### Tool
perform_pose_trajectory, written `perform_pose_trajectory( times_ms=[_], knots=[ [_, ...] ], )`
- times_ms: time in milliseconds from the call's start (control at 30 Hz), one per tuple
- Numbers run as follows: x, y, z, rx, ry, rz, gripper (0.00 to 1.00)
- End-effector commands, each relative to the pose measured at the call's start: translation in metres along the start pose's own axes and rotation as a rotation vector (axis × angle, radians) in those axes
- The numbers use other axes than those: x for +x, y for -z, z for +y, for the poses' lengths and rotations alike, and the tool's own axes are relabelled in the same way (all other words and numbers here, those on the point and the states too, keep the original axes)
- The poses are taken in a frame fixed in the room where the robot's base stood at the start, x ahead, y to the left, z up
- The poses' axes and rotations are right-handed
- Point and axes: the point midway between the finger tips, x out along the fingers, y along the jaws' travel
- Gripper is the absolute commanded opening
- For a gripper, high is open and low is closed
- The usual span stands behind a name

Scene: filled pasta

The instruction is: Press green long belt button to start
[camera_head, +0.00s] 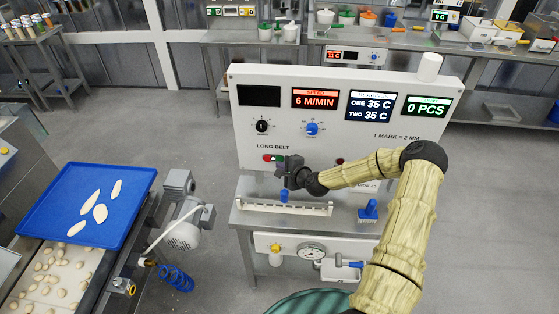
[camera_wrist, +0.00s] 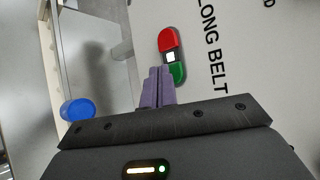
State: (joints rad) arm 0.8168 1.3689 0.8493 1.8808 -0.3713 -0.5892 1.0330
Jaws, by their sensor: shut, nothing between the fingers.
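The long belt switch is a pair of buttons on the white control panel (camera_head: 345,92), under the words LONG BELT. In the wrist view its red button (camera_wrist: 168,40) is at the top, with a small white square (camera_wrist: 170,57) between it and the green button (camera_wrist: 177,74). My gripper (camera_wrist: 158,74) is shut and empty, its purple fingers close beside the green button. I cannot tell whether they touch it. In the head view my gripper (camera_head: 281,168) is at the panel's lower left, partly hiding the switch; the red button (camera_head: 267,157) shows.
Displays read 6 M/MIN and 0 PCS. Black (camera_head: 262,126) and blue (camera_head: 312,129) knobs sit above the switch. A metal shelf (camera_head: 345,222) with a white rail (camera_head: 285,208) lies below. A blue tray (camera_head: 60,200) with dough pieces stands left.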

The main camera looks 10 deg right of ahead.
Motion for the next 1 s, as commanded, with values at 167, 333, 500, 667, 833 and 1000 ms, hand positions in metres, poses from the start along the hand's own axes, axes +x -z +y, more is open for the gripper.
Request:
perform_pose_trajectory(
  times_ms=[167,333,500,667,833,1000],
  knots=[
    [-0.005,-0.003,0.003,0.0,0.0,0.001,0.0],
    [-0.005,-0.003,0.003,0.0,0.0,0.001,0.0],
    [-0.006,-0.004,0.004,0.0,-0.001,0.0,0.0],
    [-0.013,-0.01,0.009,0.002,-0.002,-0.001,0.0],
    [-0.023,-0.017,0.016,0.001,-0.002,-0.001,0.0],
    [-0.033,-0.022,0.024,0.003,-0.002,0.001,0.0]
  ],
)
